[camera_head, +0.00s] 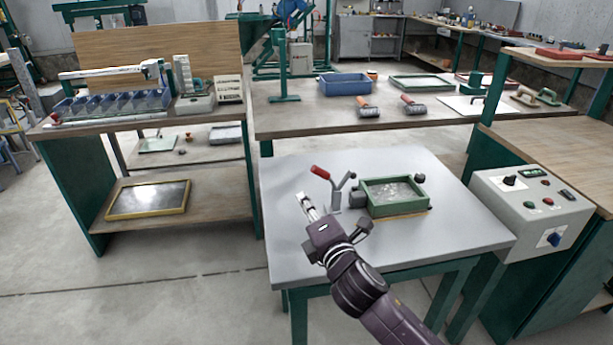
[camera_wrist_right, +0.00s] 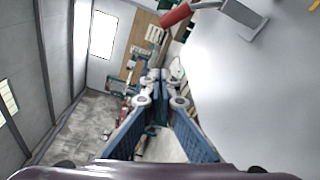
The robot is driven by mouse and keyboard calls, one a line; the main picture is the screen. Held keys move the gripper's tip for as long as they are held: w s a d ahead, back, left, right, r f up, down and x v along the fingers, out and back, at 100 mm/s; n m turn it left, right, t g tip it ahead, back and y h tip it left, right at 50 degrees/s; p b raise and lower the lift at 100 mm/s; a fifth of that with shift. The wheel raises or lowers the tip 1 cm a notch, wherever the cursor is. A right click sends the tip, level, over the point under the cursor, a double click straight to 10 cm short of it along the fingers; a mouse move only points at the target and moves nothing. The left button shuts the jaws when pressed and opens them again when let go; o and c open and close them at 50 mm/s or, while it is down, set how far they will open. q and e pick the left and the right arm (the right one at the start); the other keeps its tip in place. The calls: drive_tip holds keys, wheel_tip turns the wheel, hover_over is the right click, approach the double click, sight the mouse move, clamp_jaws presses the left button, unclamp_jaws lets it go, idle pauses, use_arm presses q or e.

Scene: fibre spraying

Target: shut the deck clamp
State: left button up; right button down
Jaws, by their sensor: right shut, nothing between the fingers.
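The deck clamp (camera_head: 336,198) stands on the grey table, left of a green-rimmed tray (camera_head: 395,195). Its red-tipped handle (camera_head: 320,172) points up and to the left, and a grey arm with a dark tip slants up on its right. My right gripper (camera_head: 303,200) is shut and empty, just left of the clamp and below the red handle. In the right wrist view the closed fingers (camera_wrist_right: 158,85) point away, with the red handle (camera_wrist_right: 176,15) beyond them near the top edge. I see no contact between fingers and handle. My left gripper is not in view.
The grey table (camera_head: 460,235) is bare in front and to the right of the tray. A control box (camera_head: 532,210) stands at its right. A wooden bench (camera_head: 300,122) behind it carries a blue bin (camera_head: 345,86) and two rollers.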

sight(329, 176)
drive_tip(key=r+x, duration=0.1)
drive_tip(key=x, duration=0.9)
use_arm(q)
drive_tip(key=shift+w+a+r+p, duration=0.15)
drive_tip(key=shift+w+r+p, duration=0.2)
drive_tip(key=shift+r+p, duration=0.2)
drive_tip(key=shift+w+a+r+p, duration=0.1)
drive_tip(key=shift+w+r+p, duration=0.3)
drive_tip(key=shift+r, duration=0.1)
use_arm(e)
drive_tip(key=d, duration=0.3)
drive_tip(key=shift+d+r, duration=0.2)
drive_tip(key=shift+d, duration=0.2)
drive_tip(key=shift+w, duration=0.1)
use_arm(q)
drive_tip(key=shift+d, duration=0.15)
use_arm(e)
drive_tip(key=shift+d+r, duration=0.1)
